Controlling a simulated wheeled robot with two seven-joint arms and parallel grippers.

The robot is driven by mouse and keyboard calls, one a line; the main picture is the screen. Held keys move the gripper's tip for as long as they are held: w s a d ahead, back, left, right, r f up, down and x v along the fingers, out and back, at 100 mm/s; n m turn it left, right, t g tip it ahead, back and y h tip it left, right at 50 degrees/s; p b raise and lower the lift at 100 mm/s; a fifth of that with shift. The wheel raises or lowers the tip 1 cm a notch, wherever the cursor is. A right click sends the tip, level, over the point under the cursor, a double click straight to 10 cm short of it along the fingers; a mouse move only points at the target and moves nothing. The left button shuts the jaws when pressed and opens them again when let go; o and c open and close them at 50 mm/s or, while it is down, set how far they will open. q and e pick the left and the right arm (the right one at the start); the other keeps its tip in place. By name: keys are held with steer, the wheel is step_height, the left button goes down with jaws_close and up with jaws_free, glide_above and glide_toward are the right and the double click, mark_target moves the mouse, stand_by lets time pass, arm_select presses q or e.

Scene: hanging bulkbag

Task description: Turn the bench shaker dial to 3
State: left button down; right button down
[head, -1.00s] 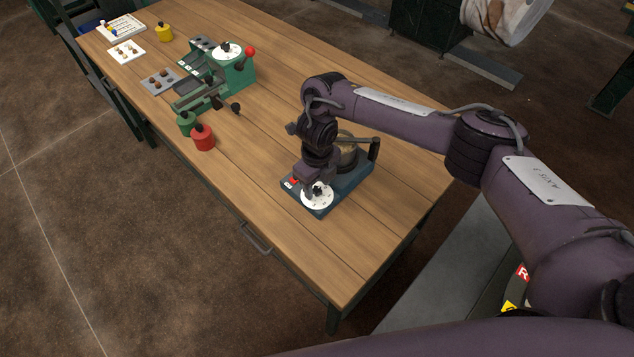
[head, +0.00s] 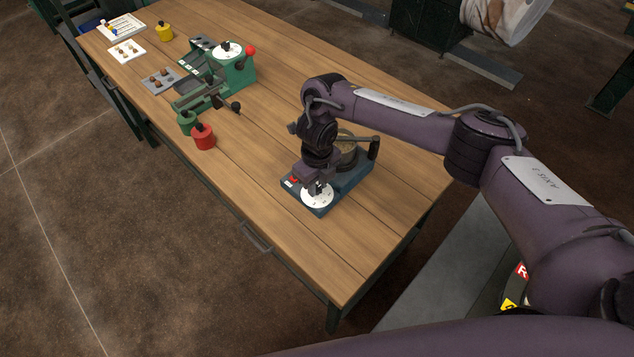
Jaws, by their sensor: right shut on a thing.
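The bench shaker (head: 352,184) is a dark blue base on the near right part of the wooden table. A white round dial (head: 318,198) with small marks sits at its front left corner. A red switch (head: 293,181) is beside the dial. My right gripper (head: 319,187) points down over the dial and is shut on its dark knob. The gripper hides most of the knob, and the dial numbers are too small to read. A round brass-coloured part and a dark handle stand behind my wrist. My left gripper is not in view.
A green machine (head: 235,75) with its own white dial stands further back on the table (head: 270,150). Near it are a red weight (head: 203,137), a green weight (head: 187,122), a yellow weight (head: 165,32) and a grey tray (head: 160,82). The near table end is clear.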

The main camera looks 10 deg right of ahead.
steer(key=m, duration=0.6)
steer(key=shift+r+m, duration=0.1)
steer(key=shift+m, duration=0.2)
steer(key=m+p, duration=0.1)
steer(key=m, duration=0.2)
steer(key=shift+m, duration=0.3)
steer(key=m+p, duration=0.1)
steer(key=m, duration=0.2)
steer(key=shift+m, duration=0.3)
steer(key=m+p, duration=0.2)
steer(key=m, duration=0.1)
steer(key=shift+r+m, duration=0.1)
steer(key=shift+m, duration=0.2)
steer(key=m+p, duration=0.2)
steer(key=m, duration=0.2)
steer(key=shift+m+p, duration=0.3)
steer(key=shift+p, duration=0.1)
steer(key=m+p, duration=0.2)
steer(key=m, duration=0.2)
steer(key=shift+w+p, duration=0.1)
steer(key=shift+p, duration=0.25)
steer(key=shift+m+p, duration=0.8)
steer(key=shift+m, duration=0.9)
